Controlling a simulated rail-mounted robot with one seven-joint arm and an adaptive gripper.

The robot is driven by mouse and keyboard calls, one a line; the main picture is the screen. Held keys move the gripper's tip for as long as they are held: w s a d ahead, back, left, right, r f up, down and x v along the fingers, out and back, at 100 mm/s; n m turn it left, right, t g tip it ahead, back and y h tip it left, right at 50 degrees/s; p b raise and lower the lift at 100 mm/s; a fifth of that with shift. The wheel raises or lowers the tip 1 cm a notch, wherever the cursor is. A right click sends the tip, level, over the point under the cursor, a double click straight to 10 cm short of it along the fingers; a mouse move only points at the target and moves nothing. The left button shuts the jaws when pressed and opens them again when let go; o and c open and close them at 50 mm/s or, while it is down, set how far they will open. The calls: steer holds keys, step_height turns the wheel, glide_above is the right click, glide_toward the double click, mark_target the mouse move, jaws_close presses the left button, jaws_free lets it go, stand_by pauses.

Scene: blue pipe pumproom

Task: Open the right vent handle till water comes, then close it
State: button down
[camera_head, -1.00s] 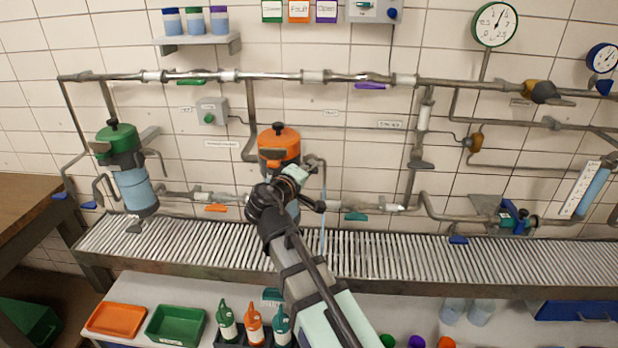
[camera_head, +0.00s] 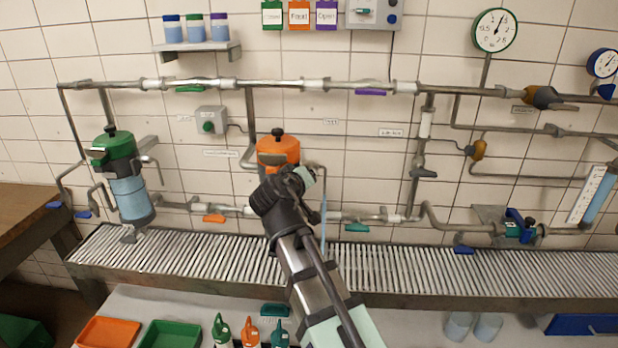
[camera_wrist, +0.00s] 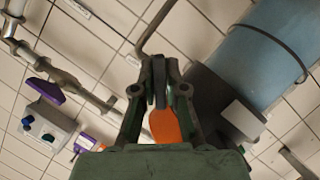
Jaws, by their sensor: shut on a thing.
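The right filter unit has an orange head (camera_head: 277,148) with a black knob on top. Its body shows as a blue cylinder in the wrist view (camera_wrist: 270,55). My wrist covers its lower part in the head view. My gripper (camera_wrist: 160,85) is shut on an orange handle (camera_wrist: 165,125), seen between the fingers beside the blue body. In the head view my fingertips are hidden behind my wrist. A bent grey vent pipe (camera_head: 320,172) comes off the right of the orange head. A thin light blue stream (camera_head: 323,232), looking like water, hangs straight down below it.
A similar green-headed unit (camera_head: 118,143) stands at the left. A slatted grey rack (camera_head: 400,268) runs below the pipes. An orange lever (camera_head: 213,218) and a teal lever (camera_head: 357,228) sit on the lower pipe either side of my arm.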

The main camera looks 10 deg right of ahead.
steer(key=c, duration=1.2)
jaws_free()
steer(key=v, duration=1.2)
